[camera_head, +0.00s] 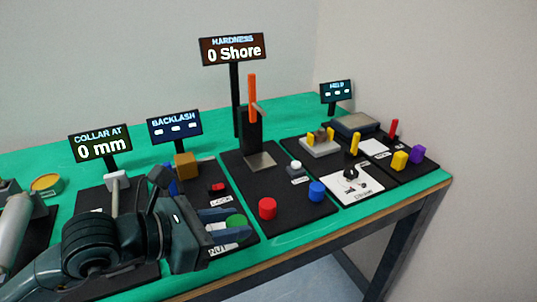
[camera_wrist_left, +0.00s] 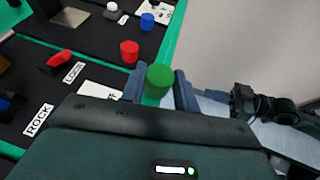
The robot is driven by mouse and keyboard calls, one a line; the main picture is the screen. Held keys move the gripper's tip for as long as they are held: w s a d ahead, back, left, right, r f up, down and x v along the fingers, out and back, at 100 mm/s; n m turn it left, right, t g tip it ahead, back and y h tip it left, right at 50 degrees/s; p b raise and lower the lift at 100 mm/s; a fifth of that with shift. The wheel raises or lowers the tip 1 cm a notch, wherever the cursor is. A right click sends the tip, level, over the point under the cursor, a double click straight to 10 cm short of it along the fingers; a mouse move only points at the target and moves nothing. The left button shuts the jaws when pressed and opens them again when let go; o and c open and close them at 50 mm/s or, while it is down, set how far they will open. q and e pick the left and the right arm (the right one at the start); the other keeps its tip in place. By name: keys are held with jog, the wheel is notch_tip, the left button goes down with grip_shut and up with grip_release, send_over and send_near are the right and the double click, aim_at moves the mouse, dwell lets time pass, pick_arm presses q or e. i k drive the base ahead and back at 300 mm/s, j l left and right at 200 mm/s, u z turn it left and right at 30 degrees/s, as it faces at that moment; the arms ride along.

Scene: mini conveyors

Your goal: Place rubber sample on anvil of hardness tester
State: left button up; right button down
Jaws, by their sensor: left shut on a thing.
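The hardness tester (camera_head: 251,130) is a black upright with an orange lever, under a display reading "0 Shore". Its grey anvil plate (camera_head: 261,161) is bare at the foot. My left gripper (camera_head: 228,220) is shut on a green cylinder (camera_wrist_left: 158,80), held between its fingers near the table's front edge, in front of and left of the tester. A red cylinder (camera_head: 267,208) and a blue cylinder (camera_head: 316,191) stand on the tester's black mat; both also show in the left wrist view, the red (camera_wrist_left: 129,51) and the blue (camera_wrist_left: 147,21). My right gripper does not show.
A small white-topped button (camera_head: 296,168) stands right of the anvil. A backlash station (camera_head: 174,124) and a collar display (camera_head: 101,143) stand to the left. At the right are a white panel with a black knob (camera_head: 350,172) and several coloured blocks.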

aim_at(261, 162)
jog(key=i+l+u, duration=0.1)
jog(key=l, duration=0.2)
jog(key=i+l, duration=0.15)
jog(key=l, duration=0.15)
jog(key=i+l+u, duration=0.15)
jog(key=l, duration=0.15)
jog(key=i+l+u, duration=0.1)
jog(key=l, duration=0.2)
